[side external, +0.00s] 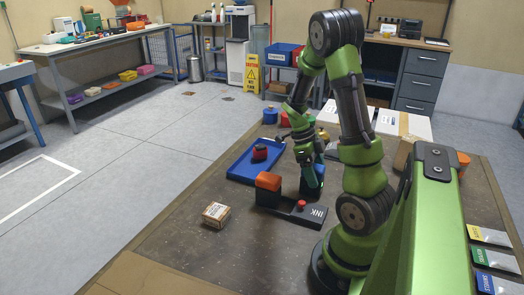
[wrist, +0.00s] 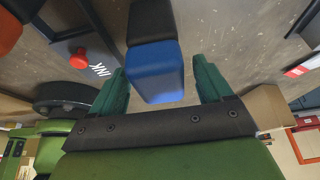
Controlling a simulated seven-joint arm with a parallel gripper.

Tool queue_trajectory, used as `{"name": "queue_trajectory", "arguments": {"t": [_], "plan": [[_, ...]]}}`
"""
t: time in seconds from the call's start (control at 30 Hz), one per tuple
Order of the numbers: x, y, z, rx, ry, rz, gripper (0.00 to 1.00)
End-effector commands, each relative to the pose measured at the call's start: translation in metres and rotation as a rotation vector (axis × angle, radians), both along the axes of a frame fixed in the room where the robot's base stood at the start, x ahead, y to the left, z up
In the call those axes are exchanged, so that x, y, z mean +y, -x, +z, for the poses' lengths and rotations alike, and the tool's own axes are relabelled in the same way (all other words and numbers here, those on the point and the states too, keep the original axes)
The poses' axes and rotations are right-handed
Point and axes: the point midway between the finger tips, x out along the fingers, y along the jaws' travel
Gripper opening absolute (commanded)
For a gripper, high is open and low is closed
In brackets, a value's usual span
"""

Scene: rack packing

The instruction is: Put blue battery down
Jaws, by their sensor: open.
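The blue battery (wrist: 155,72), a block with a blue end and a black body, shows between my gripper's green fingers in the wrist view. In the side view it is a dark shape (side external: 308,187) largely hidden by my gripper (side external: 313,178). My gripper (wrist: 161,78) is open, with a finger on each side of the battery and a visible gap at the right finger. The battery appears upright on the brown table beside the black INK rack (side external: 293,212); its foot is hard to see. An orange-topped battery (side external: 268,182) stands at the rack's left end.
The rack has a red button (wrist: 79,58). A blue tray (side external: 240,172) holding a red-and-dark object (side external: 260,152) lies behind the rack. A small cardboard box (side external: 216,214) is at front left. White boxes (side external: 403,122) stand at the back right.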

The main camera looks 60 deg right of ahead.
Motion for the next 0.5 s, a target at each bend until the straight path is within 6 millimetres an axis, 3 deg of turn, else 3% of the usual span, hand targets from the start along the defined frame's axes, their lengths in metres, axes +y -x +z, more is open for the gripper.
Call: {"name": "queue_trajectory", "arguments": {"t": [0.5], "plan": [[0.000, -0.039, 0.092, -0.003, 0.003, 0.003, 0.79]]}}
